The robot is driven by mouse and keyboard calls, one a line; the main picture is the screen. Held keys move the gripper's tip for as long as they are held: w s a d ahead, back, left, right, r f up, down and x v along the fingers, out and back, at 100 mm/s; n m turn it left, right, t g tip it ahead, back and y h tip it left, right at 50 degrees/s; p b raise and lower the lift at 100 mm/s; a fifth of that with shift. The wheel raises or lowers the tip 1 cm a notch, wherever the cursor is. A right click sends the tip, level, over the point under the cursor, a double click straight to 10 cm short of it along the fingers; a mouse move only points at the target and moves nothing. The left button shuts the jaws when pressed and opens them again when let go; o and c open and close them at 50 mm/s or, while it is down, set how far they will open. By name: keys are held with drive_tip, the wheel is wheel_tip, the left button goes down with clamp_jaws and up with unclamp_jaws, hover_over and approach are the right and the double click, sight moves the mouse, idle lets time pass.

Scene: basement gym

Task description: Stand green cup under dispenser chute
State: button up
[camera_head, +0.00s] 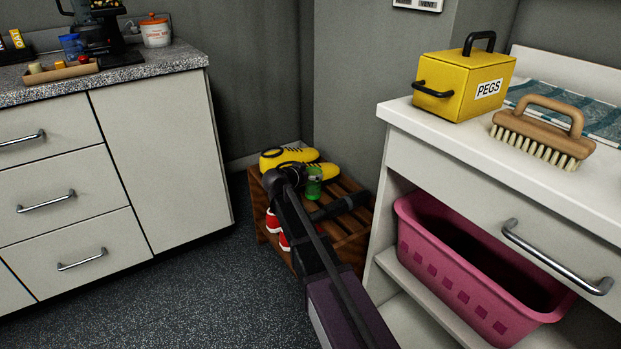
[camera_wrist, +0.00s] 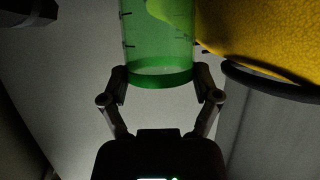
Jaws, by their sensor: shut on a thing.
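The green cup (camera_head: 314,183) is translucent and shows just in front of the yellow shoes, above the wooden rack. In the wrist view the green cup (camera_wrist: 160,40) stands between the two fingers of my gripper (camera_wrist: 161,80), which is shut on it near its darker green end. In the head view my gripper (camera_head: 300,178) is partly hidden by my arm. A dark machine (camera_head: 97,28) on the left counter, cut by the top edge, may be the dispenser; I cannot make out its chute.
Yellow shoes (camera_head: 290,158) lie on the slatted wooden rack (camera_head: 350,228), close to the cup. The left counter (camera_head: 165,65) holds a blue cup (camera_head: 72,46), a tray (camera_head: 45,75) and a lidded jar (camera_head: 155,32). A white cabinet (camera_head: 440,137) stands right. Floor (camera_head: 190,295) is clear between.

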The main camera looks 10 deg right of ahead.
drive_tip(key=shift+f, duration=0.2)
drive_tip(key=o, duration=0.9)
drive_tip(key=shift+c, duration=0.2)
drive_tip(key=shift+r, duration=0.15)
drive_tip(key=shift+r, duration=0.15)
drive_tip(key=p+v, duration=0.4)
drive_tip(key=v, duration=0.8)
drive_tip(key=shift+p, duration=0.35)
drive_tip(key=shift+d, duration=0.1)
